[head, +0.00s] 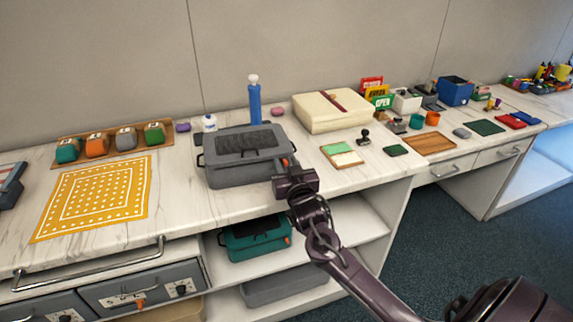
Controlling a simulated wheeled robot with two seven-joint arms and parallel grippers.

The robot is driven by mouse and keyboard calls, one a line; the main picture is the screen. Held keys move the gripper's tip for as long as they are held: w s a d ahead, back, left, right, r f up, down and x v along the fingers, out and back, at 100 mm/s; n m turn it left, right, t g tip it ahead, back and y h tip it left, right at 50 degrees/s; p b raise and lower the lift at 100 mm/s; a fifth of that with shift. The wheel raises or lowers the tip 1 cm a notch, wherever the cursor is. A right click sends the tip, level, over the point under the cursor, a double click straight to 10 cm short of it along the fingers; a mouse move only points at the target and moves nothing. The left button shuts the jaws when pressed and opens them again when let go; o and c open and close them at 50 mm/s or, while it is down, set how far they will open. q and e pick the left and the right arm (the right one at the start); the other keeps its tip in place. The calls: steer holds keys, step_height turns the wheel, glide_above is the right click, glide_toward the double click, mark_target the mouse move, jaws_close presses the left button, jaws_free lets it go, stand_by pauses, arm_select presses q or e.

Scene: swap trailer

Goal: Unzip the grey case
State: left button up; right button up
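The grey case (225,175) lies closed on the white counter, with a dark mesh panel on its lid and a handle at its left end. A small orange tab (285,162) shows at the case's right front corner. My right gripper (290,166) is at that corner, right beside the orange tab. The gripper's own body hides its fingertips, so I cannot tell whether they are shut on the tab. My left gripper is not in view.
A blue bottle (255,104) and a small white bottle (209,123) stand behind the case. A cream box (332,110) is to the right; a yellow mat (97,198) is to the left. A teal case (256,238) sits on the shelf below.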

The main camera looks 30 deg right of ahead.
mark_target(216, 168)
steer(key=shift+c, duration=0.4)
jaws_close()
steer(key=w+a, duration=0.2)
steer(key=a, duration=0.3)
steer(key=w+a, duration=0.2)
steer(key=a, duration=0.4)
steer(key=w+a, duration=0.1)
steer(key=a, duration=0.5)
steer(key=shift+w+a, duration=0.25)
steer(key=shift+w, duration=0.15)
steer(key=shift+o, duration=0.4)
jaws_free()
steer(key=shift+a, duration=0.1)
